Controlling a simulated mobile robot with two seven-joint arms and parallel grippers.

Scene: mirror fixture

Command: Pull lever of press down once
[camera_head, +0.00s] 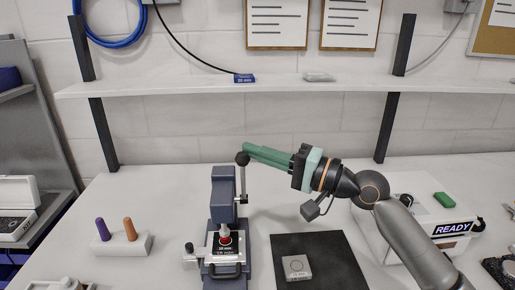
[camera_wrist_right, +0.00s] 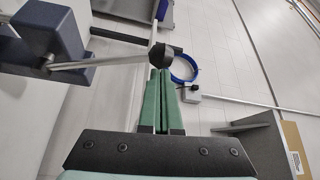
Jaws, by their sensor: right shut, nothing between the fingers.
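The press (camera_head: 223,188) is a dark blue upright machine on the white table, left of the picture's middle. Its lever (camera_head: 243,182) is a thin metal rod on the right side, standing nearly upright with a black ball knob (camera_head: 242,159) on top. My right gripper (camera_head: 248,149) has green fingers that are shut and empty. Its fingertips are at the knob, at about the knob's height or slightly above. In the right wrist view the knob (camera_wrist_right: 161,56) sits just beyond the closed fingertips (camera_wrist_right: 160,73); whether they touch is unclear. My left gripper is not in view.
A black mat (camera_head: 325,268) with a grey block (camera_head: 297,267) lies right of the press. A white box marked READY (camera_head: 405,215) stands behind my right arm. A holder (camera_head: 122,245) with purple and orange pegs is at left. A shelf (camera_head: 290,86) runs above.

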